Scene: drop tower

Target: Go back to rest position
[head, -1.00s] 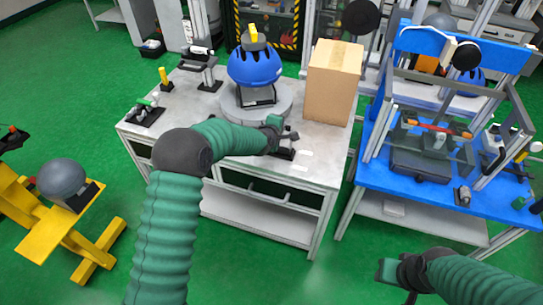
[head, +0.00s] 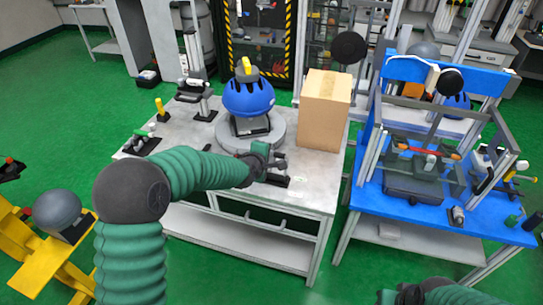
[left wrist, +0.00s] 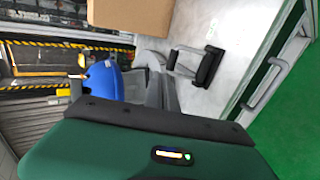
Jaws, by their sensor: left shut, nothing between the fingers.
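My left gripper (head: 270,162) is over the front part of the grey table (head: 305,190), in front of the turntable. It is shut and empty. In the left wrist view its dark green body fills the lower part of the picture and the fingers are mostly hidden. My right gripper (head: 400,295) shows only in part at the bottom edge of the head view, and its fingers cannot be made out.
A blue helmet (head: 248,97) sits on a round grey turntable (head: 282,130). A cardboard box (head: 324,110) stands right of it. A blue workbench (head: 370,205) with a frame is at right, a yellow stand (head: 50,270) at lower left. Green floor lies in front.

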